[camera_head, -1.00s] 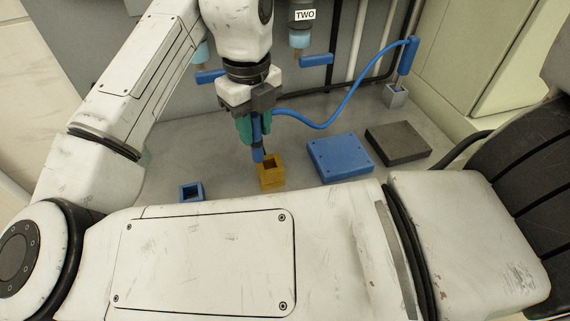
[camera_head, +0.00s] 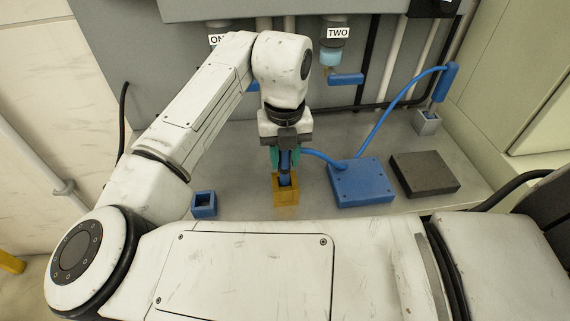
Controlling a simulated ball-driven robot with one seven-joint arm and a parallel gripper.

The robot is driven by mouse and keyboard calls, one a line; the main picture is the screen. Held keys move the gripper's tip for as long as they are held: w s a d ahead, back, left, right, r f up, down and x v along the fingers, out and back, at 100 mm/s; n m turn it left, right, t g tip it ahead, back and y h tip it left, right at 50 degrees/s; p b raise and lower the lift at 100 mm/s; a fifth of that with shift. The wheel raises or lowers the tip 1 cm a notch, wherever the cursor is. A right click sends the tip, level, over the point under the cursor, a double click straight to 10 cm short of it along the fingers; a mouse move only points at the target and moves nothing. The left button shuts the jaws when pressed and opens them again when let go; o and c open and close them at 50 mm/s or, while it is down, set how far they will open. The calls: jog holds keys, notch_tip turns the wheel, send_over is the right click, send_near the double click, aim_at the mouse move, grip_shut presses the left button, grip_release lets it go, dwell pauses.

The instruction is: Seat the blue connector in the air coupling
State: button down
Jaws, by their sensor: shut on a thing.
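My gripper (camera_head: 286,158), with green fingers, is shut on the blue connector (camera_head: 286,179) and holds it about upright. The connector's lower end is at the open top of a yellow square socket (camera_head: 286,197) and looks to be inside it. How deep it sits is hidden. A blue square socket (camera_head: 204,204) stands empty to the left. I cannot tell by any label which socket is the air coupling.
A blue flat block (camera_head: 360,182) and a dark grey flat block (camera_head: 424,173) lie to the right. Behind are a wall unit marked TWO (camera_head: 337,33), blue handles and pipes. The counter (camera_head: 240,180) is clear between the two square sockets.

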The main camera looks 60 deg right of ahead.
aim_at(284, 166)
jog(key=shift+f, duration=1.5)
jog(key=shift+f, duration=0.2)
jog(key=c, duration=0.8)
grip_release()
jog(key=shift+r, duration=0.2)
notch_tip(284, 166, up, 12)
